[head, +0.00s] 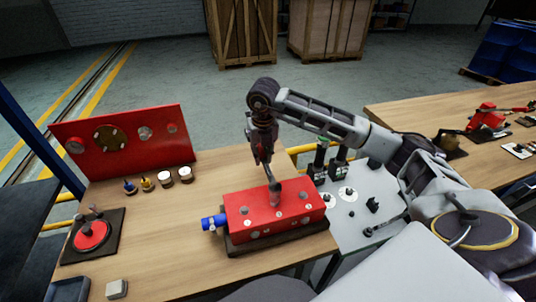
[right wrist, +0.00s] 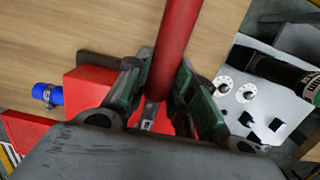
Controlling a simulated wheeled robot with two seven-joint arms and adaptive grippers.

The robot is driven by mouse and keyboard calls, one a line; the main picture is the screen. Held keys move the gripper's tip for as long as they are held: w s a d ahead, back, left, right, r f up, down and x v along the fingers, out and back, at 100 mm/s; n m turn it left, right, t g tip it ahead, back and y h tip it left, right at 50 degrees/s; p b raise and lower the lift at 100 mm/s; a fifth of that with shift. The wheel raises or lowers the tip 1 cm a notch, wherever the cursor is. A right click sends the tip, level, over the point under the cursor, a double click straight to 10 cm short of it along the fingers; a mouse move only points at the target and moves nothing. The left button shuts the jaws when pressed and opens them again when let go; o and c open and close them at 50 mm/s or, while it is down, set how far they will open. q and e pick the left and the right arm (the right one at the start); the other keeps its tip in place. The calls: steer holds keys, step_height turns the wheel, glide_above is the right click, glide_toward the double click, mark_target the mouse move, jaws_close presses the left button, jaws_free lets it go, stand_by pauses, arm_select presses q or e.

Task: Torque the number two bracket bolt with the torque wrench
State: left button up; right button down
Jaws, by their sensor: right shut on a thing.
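The red bracket block (head: 290,222) sits on a dark base on the wooden table, with small bolt heads and white number marks on its top. My right gripper (head: 263,152) is above the block. It is shut on the red-handled torque wrench, whose red handle (right wrist: 177,45) runs between the fingers in the right wrist view. The wrench's lower end (head: 274,187) comes down at the middle of the block's top, where the number two bolt seems to be. The tool hides that bolt, so I cannot tell whether it is seated. My left gripper is not in view.
A blue hose fitting (head: 212,222) sticks out left of the block. A red upright panel (head: 120,140) and several small pots stand at the back left. A grey panel with dials (head: 365,205) is to the right.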

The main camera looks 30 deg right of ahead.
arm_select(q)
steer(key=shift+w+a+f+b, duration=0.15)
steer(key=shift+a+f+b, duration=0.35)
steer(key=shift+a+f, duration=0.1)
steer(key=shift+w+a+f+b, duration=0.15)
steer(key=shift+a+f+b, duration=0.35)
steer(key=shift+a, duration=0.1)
arm_select(e)
steer(key=a+n, duration=0.4)
steer(key=a, duration=0.1)
steer(key=shift+w+a+f+n+y, duration=0.15)
steer(key=shift+a+n+y, duration=0.1)
steer(key=shift+n+y, duration=0.05)
arm_select(q)
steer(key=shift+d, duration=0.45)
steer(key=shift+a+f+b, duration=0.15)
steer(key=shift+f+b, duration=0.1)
steer(key=shift+b, duration=0.05)
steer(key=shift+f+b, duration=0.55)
arm_select(e)
steer(key=shift+f, duration=0.5)
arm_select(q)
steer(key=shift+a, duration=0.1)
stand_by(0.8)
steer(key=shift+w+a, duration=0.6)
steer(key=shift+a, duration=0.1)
arm_select(e)
steer(key=shift+d, duration=0.25)
